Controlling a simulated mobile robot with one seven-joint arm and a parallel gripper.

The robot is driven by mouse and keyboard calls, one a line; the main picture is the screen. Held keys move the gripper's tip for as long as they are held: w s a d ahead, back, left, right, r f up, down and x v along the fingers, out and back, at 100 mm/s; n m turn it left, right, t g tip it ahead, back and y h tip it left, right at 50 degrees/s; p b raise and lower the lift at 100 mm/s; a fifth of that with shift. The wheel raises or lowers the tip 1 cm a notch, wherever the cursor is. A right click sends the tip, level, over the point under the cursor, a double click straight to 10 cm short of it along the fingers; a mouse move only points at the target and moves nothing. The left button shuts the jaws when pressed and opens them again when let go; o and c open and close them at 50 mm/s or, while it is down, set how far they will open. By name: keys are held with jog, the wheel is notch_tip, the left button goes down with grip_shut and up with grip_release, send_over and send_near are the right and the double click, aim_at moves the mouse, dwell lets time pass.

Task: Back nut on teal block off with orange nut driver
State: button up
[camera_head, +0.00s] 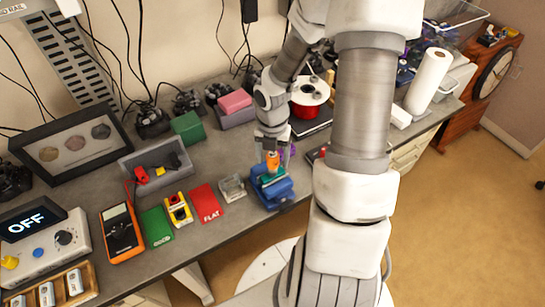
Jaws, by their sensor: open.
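The orange nut driver (273,160) stands about upright over the teal block (266,181). The teal block sits in a blue vise (278,194) near the front edge of the bench. My gripper (273,157) points down from above, with its open fingers on either side of the orange handle. I cannot tell whether the fingers touch it. The driver's lower end and the nuts on the block are too small or hidden to make out.
A small clear tray (232,188) stands left of the vise, beside a red FLAT card (206,203) and a yellow device (178,209). A grey bin (140,163) and an orange multimeter (121,232) lie farther left. A red spool (308,108) stands behind.

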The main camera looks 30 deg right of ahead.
jog(key=m+b, duration=0.1)
jog(key=m, duration=0.5)
jog(key=shift+m, duration=0.3)
jog(key=m+b, duration=0.1)
jog(key=m, duration=0.4)
jog(key=shift+m, duration=0.4)
jog(key=shift+c, duration=0.3)
